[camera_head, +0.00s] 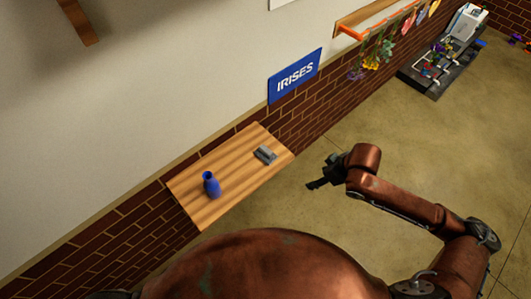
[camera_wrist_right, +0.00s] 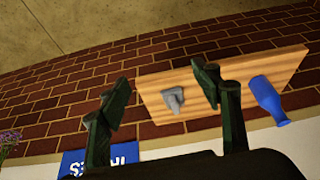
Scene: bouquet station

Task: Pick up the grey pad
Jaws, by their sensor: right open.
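The grey pad (camera_head: 265,154) lies on a wooden wall shelf (camera_head: 228,196), toward the shelf's right end in the head view. In the right wrist view the grey pad (camera_wrist_right: 173,99) shows between my two fingers, farther off on the shelf. My right gripper (camera_head: 316,184) is open and empty, to the right of the shelf and apart from the pad. Its fingers also show in the right wrist view (camera_wrist_right: 165,95). My left gripper is not in view.
A blue vase (camera_head: 211,184) stands on the same shelf, left of the pad. A blue IRISES sign (camera_head: 294,76) is on the wall above. Flowers (camera_head: 377,55) hang from a rail farther right. A dark tray (camera_head: 437,71) with items lies at the back right. The floor near my gripper is clear.

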